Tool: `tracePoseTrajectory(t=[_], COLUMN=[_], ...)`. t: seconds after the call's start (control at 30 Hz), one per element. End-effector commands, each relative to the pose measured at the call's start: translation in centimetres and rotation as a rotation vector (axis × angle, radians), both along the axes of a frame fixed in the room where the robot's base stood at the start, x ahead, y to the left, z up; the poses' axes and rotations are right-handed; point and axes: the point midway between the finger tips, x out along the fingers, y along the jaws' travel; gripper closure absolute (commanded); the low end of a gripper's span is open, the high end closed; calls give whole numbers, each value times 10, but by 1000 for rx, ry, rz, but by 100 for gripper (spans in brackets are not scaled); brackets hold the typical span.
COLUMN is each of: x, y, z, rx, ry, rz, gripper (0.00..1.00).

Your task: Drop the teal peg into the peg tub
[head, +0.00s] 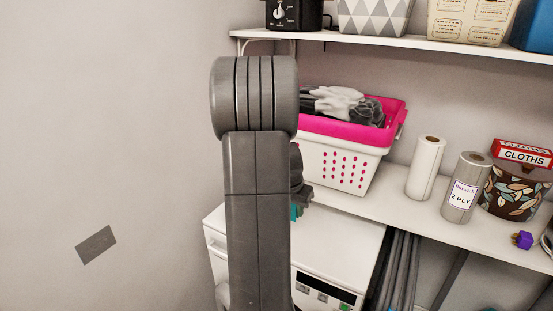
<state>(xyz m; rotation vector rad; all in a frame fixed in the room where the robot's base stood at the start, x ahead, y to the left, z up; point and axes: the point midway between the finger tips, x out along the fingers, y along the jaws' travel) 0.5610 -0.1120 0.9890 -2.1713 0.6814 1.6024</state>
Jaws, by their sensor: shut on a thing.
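My gripper (299,205) shows only partly, just right of my own arm, which hides the rest of it. It is shut on the teal peg (294,212), of which a small teal part shows below the jaws. The peg is in front of the white basket and above the white dryer top in the picture; its height over the dryer is hard to tell. A round dark tub with a leaf pattern (512,195) stands at the right on the shelf; I cannot tell whether it is the peg tub. No other tub shows clearly.
A white basket with a pink rim (345,128) holds grey cloths. Two paper rolls (427,168) (466,187), a red CLOTHS box (523,153) and a small purple object (522,240) are at the right. The dryer (335,245) stands below; an upper shelf (400,43) runs above.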

Motion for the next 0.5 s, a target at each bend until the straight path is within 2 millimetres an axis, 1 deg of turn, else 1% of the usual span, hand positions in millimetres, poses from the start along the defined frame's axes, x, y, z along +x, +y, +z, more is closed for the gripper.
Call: tracePoseTrajectory(t=[0.13, 0.3, 0.4, 0.5], x=[0, -2, -5, -7], y=[27, 71, 91, 104], z=[-16, -38, -49, -56], rx=[6, 9, 6, 3], ry=[9, 10, 8, 4], rz=[138, 375, 488, 565], gripper=[100, 100, 100, 100])
